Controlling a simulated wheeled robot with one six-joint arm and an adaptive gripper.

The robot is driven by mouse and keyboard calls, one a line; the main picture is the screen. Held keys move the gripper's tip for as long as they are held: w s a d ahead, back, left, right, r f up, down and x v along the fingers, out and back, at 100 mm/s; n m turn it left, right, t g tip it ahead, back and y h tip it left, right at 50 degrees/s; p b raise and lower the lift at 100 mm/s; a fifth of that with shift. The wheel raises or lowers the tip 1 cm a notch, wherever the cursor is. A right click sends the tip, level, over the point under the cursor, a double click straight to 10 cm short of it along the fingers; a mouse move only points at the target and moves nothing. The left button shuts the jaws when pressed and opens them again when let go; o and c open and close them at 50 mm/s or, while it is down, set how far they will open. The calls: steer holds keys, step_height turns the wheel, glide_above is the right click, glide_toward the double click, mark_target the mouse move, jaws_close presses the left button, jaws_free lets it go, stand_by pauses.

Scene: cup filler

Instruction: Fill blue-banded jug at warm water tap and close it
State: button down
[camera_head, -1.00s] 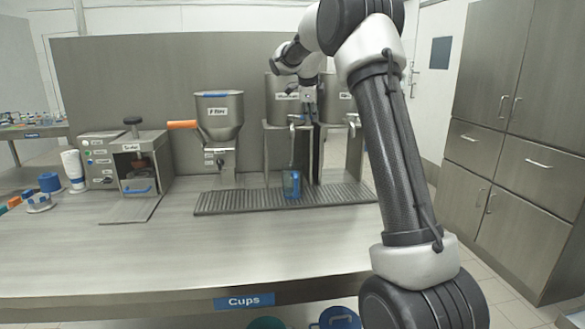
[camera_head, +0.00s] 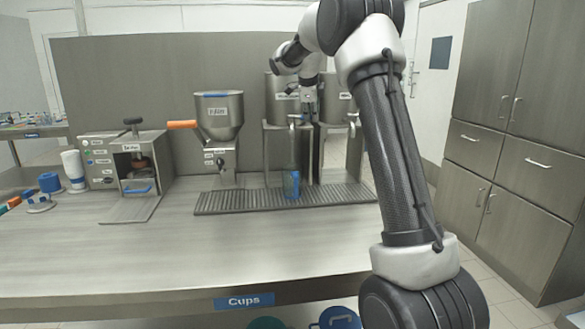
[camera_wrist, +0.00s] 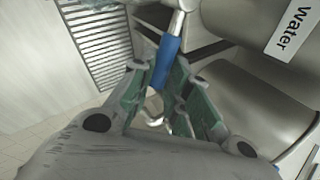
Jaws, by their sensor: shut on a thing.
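The blue-banded jug (camera_head: 292,185) stands upright on the slotted drip tray (camera_head: 340,194), below a tap of the steel water tanks. It looks blue and see-through; its water level is too small to read. My gripper (camera_head: 310,108) is up at the tap in the head view, well above the jug. In the wrist view my gripper (camera_wrist: 160,72) has its green-padded fingers shut on the blue tap handle (camera_wrist: 169,55). The tank (camera_wrist: 285,50) beside it is labelled "Water". The jug does not show clearly in the wrist view.
A steel hopper (camera_head: 219,115) with an orange handle (camera_head: 181,124) stands left of the taps. Further left are a sealing machine (camera_head: 125,163) and a stack of white cups (camera_head: 73,167). The front of the counter (camera_head: 230,245) is clear.

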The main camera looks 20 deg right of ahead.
steer(key=n, duration=0.1)
steer(key=w+d+n+y, duration=0.1)
steer(key=n, duration=0.1)
steer(key=shift+w+d+t+y, duration=0.2)
steer(key=shift+w+t+y, duration=0.1)
steer(key=shift+t, duration=0.1)
steer(key=shift+w+n, duration=0.15)
steer(key=shift+n, duration=0.15)
steer(key=shift+w+d+n+y, duration=0.2)
steer(key=shift+w+n+y, duration=0.25)
steer(key=shift+n, duration=0.25)
